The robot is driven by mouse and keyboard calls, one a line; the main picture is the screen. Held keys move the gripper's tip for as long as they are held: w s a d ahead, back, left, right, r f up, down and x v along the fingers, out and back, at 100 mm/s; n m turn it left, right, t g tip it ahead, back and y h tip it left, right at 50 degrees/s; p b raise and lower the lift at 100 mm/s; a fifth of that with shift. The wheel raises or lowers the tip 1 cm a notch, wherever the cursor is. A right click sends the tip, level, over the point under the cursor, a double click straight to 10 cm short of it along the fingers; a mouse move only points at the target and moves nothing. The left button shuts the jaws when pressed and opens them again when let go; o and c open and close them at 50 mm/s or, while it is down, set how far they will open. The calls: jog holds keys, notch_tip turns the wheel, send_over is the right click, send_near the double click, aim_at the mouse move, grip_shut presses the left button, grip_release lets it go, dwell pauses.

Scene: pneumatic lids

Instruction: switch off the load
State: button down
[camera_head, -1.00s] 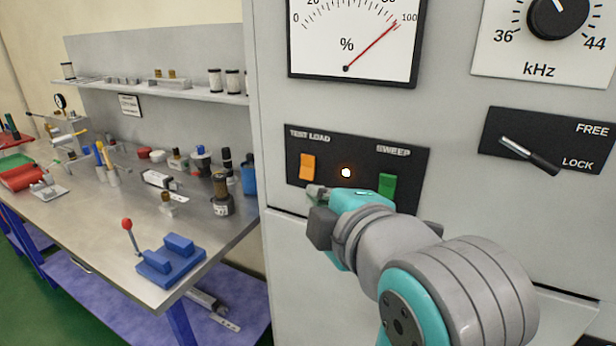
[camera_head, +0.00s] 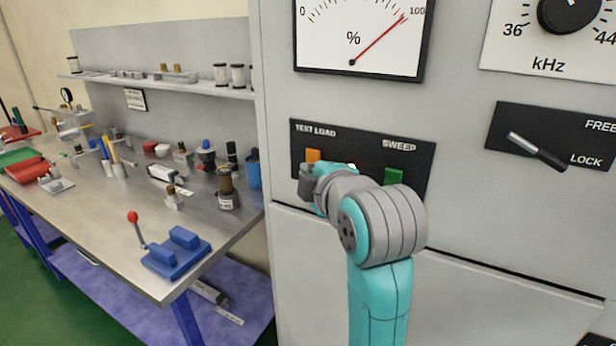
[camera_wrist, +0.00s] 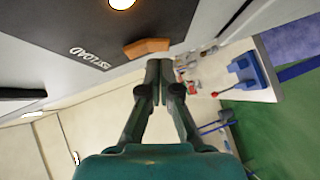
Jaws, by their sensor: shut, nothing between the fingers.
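The orange TEST LOAD switch (camera_head: 313,156) is on the black panel (camera_head: 362,137) of the grey cabinet. In the head view its lower part is hidden behind my gripper (camera_head: 306,178). In the wrist view the orange switch (camera_wrist: 147,47) lies just beyond my shut fingertips (camera_wrist: 159,64), very close; I cannot tell whether they touch it. The round lamp beside the switch glows in the wrist view (camera_wrist: 122,3); in the head view it is mostly hidden behind my arm. The meter (camera_head: 360,35) has its red needle near 100.
The green SWEEP switch (camera_head: 393,176) is right of my gripper on the same panel. A FREE/LOCK lever (camera_head: 536,151) and a kHz knob (camera_head: 570,10) are farther right. A workbench (camera_head: 110,232) with tools and a red-knobbed blue fixture (camera_head: 176,252) stands at left.

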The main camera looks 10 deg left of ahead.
jog(key=shift+w+d+f, duration=0.2)
jog(key=shift+w, duration=0.35)
jog(key=shift+w+f, duration=0.15)
